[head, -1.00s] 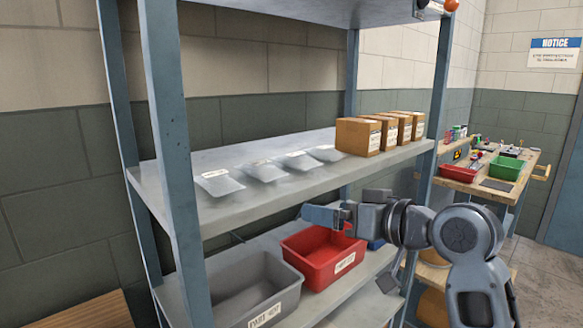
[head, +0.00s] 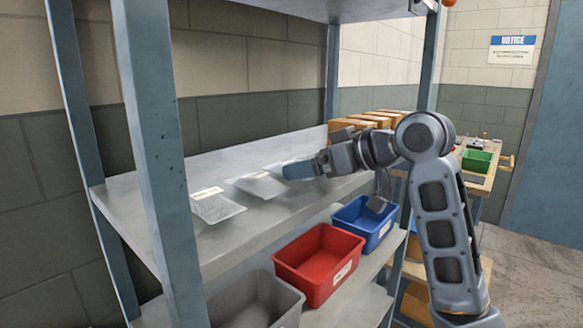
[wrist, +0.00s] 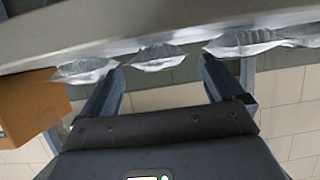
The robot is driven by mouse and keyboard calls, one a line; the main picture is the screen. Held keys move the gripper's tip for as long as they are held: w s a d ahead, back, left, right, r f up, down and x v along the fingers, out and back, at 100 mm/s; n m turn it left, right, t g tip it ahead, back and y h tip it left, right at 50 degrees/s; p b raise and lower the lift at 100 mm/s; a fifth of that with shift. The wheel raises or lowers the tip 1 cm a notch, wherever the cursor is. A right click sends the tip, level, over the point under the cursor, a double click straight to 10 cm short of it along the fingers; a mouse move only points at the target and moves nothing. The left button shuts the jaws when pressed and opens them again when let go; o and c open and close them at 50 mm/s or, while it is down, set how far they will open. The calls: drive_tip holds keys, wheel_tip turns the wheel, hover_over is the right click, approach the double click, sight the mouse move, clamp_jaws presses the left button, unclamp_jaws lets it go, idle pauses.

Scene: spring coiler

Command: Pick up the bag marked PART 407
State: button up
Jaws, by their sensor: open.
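Several clear plastic bags with pale labels lie in a row on the grey shelf (head: 225,240). The near bag (head: 217,207) and the middle bag (head: 260,185) show clearly. A farther bag (head: 280,165) is partly hidden behind my gripper (head: 290,171). The labels are too small to read, so I cannot tell which is PART 407. In the wrist view my gripper (wrist: 160,80) is open and empty, with a bag (wrist: 155,57) seen edge-on between its fingers. Other bags show to the left (wrist: 85,70) and right (wrist: 262,42).
Brown boxes (head: 347,124) stand at the shelf's far end; one box (wrist: 33,105) shows in the wrist view. Grey (head: 250,300), red (head: 318,262) and blue (head: 362,222) bins sit below. A blue post (head: 160,160) rises at the left. A workbench holds a green tray (head: 477,160).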

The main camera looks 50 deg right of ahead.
drive_tip(key=shift+p+x, duration=0.35)
drive_tip(key=shift+x, duration=1.45)
drive_tip(key=shift+c, duration=0.4)
drive_tip(key=c, duration=1.1)
